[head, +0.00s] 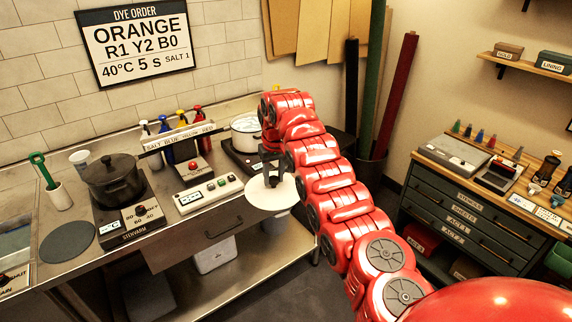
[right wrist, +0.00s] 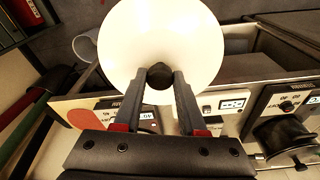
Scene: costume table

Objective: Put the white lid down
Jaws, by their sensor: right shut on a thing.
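My right gripper (head: 271,166) is shut on the dark knob of the white lid (head: 268,197). In the right wrist view the fingers (right wrist: 160,80) close around the knob, and the round white lid (right wrist: 195,35) spreads beyond them. In the head view the lid is at the counter's front edge, in front of the white pot (head: 246,140). The pot stands on a dark burner at the back and shows no lid. I cannot tell the lid's height. My left gripper is in neither view.
A dark lidded pot (head: 113,181) stands on the left burner, beside a round grey mat (head: 67,236). A control panel (head: 208,194) lies left of the lid. Bottles (head: 166,143) stand behind it. The right wrist view shows a flat reddish disc (right wrist: 88,113).

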